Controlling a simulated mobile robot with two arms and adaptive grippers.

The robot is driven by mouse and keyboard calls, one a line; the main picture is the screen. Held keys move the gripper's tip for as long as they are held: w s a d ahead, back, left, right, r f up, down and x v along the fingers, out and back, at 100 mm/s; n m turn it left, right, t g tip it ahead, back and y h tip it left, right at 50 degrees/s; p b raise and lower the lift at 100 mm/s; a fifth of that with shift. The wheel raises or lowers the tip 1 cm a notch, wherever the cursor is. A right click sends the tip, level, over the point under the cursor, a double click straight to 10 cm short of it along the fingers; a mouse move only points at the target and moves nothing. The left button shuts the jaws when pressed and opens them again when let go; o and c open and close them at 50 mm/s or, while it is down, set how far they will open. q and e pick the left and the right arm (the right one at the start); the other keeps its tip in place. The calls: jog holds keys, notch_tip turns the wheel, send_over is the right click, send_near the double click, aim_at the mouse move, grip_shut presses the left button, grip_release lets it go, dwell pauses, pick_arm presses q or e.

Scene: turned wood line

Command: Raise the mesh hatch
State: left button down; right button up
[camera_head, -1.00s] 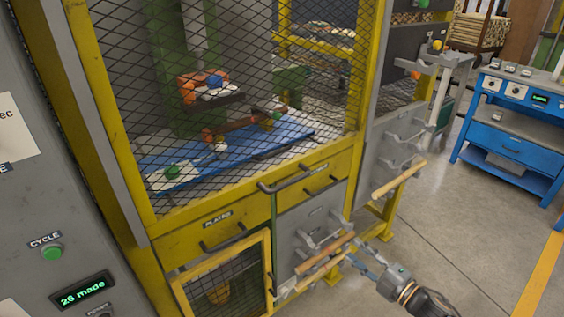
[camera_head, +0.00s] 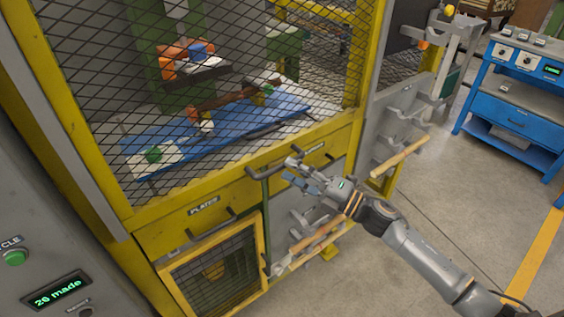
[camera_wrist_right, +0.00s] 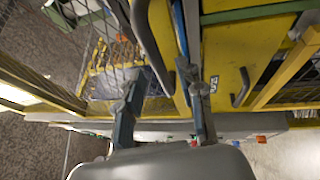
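The mesh hatch (camera_head: 95,75) is a large dark wire grid on the front of the yellow machine and looks lowered. A grey bar handle (camera_head: 264,173) sits along its lower edge, above the drawers. My right gripper (camera_head: 289,172) is at the right part of this handle, with its fingers apart. In the right wrist view, my right gripper (camera_wrist_right: 160,80) is open and the handle (camera_wrist_right: 150,40) reaches between its fingers; I cannot tell whether they touch it. My left gripper is not in view.
Grey brackets with wooden rods (camera_head: 400,157) jut out at right. A blue workbench (camera_head: 515,118) stands farther right. Open floor lies between.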

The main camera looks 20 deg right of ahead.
aim_at(282, 164)
jog(key=shift+x, duration=1.8)
grip_shut()
